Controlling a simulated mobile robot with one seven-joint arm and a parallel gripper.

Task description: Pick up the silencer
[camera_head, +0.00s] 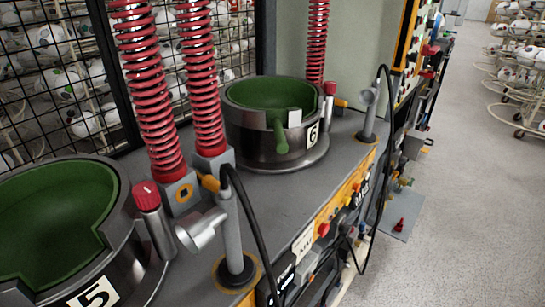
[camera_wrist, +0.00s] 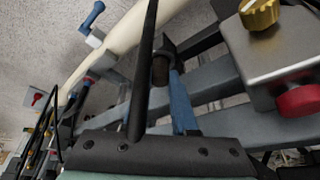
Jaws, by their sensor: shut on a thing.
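My gripper (camera_wrist: 158,88) shows in the wrist view, its dark bolted body along the bottom edge and a long black bar rising from it. It is shut on a small dark brown cylindrical piece (camera_wrist: 160,70) beside a blue strip. I cannot tell for certain whether this piece is the silencer, as it is small and partly covered. My gripper does not show in the head view, and no silencer can be made out there.
In the head view, green-lined round press bowls numbered 5 (camera_head: 97,292) and 6 (camera_head: 275,150) stand on a grey bench (camera_head: 285,205) under red springs. Black cables hang at its front. The wrist view shows a grey box (camera_wrist: 275,62) with yellow and red knobs.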

